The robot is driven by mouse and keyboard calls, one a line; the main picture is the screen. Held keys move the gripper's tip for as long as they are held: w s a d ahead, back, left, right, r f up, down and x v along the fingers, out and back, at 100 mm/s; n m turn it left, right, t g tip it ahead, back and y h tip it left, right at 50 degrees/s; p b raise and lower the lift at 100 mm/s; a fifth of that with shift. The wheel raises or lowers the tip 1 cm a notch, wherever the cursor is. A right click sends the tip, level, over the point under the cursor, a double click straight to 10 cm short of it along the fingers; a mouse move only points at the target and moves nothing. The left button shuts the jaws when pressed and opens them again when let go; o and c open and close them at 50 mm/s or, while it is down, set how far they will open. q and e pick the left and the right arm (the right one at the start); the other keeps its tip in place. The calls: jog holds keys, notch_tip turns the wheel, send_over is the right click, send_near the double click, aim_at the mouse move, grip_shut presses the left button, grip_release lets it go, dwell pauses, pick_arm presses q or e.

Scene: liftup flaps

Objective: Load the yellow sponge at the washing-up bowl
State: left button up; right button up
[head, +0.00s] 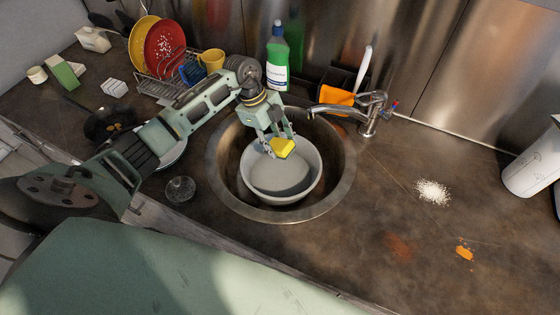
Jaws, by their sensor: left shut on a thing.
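The yellow sponge (284,148) is held in my left gripper (279,144), which is shut on it. It is over the far part of the grey washing-up bowl (280,187). The bowl stands in the round metal sink (226,178), and its visible inside looks empty. I cannot tell whether the sponge touches the bowl. My right gripper is not in view.
A tap (372,112) stands behind the sink on the right. A green bottle (277,58) and a caddy with an orange cloth (339,96) are behind it. A dish rack (160,88) with plates is at the back left. White powder (433,192) lies on the right counter.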

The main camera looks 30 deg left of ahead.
aim_at(281, 144)
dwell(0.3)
pick_arm(q)
notch_tip(281, 144, up, 4)
jog(key=p, duration=0.4)
jog(key=shift+r, duration=0.15)
dwell(0.6)
